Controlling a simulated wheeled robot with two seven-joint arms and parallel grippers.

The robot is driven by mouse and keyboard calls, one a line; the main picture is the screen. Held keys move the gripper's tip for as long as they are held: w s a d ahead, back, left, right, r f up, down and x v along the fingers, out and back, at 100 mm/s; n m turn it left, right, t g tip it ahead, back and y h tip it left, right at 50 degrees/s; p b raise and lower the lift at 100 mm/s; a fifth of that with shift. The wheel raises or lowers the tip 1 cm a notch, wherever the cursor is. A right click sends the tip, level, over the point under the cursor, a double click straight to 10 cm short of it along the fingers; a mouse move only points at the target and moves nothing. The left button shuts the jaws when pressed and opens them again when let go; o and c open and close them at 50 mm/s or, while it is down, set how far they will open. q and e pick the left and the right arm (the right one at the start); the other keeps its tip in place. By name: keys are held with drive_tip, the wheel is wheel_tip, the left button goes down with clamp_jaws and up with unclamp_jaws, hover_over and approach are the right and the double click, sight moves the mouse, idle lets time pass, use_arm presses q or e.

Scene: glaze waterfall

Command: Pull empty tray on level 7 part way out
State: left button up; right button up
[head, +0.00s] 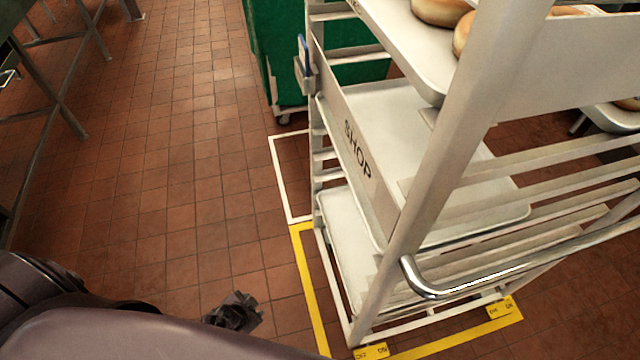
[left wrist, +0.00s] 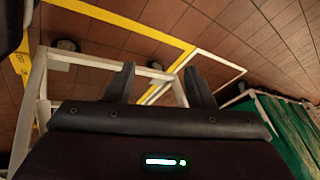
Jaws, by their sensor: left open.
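A pale metal rack (head: 425,185) stands at the right in the head view. One empty tray (head: 375,110) sits at mid height behind a panel lettered SHOP. Another empty tray (head: 343,235) lies lower down. I cannot tell which level number each has. My left gripper (head: 236,312) is low over the floor, left of the rack and apart from it. In the left wrist view, the left gripper (left wrist: 163,82) has its two fingers spread with nothing held. The rack frame (left wrist: 110,62) and its casters show beyond them. No tray shows clearly there. My right gripper is out of view.
A higher tray (head: 408,45) carries round buns (head: 437,11). A chrome handle (head: 430,293) juts from the rack's near side. A green bin (head: 275,50) stands behind. Yellow tape (head: 308,285) edges the rack's floor spot.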

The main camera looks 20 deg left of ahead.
use_arm(q)
drive_tip(key=w+d+r+m+t+h+b, duration=0.15)
drive_tip(key=w+r+m+t+b, duration=0.5)
drive_tip(key=w+r, duration=1.35)
drive_tip(key=d+r+m+t+h+b, duration=0.1)
drive_tip(key=d+r+m+h, duration=0.3)
drive_tip(key=r, duration=0.8)
drive_tip(key=d+r+m+t+h+b, duration=0.2)
drive_tip(key=d+r+m, duration=0.5)
drive_tip(key=r, duration=0.5)
drive_tip(key=shift+s+d+r+t+h, duration=0.2)
drive_tip(key=shift+s+d+t+h, duration=0.25)
drive_tip(key=shift+d+h, duration=0.6)
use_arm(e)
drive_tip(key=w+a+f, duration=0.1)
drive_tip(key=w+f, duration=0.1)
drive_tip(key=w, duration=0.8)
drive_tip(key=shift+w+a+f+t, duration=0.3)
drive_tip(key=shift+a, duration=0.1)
use_arm(q)
drive_tip(key=shift+d+y, duration=0.15)
drive_tip(key=shift+y, duration=0.25)
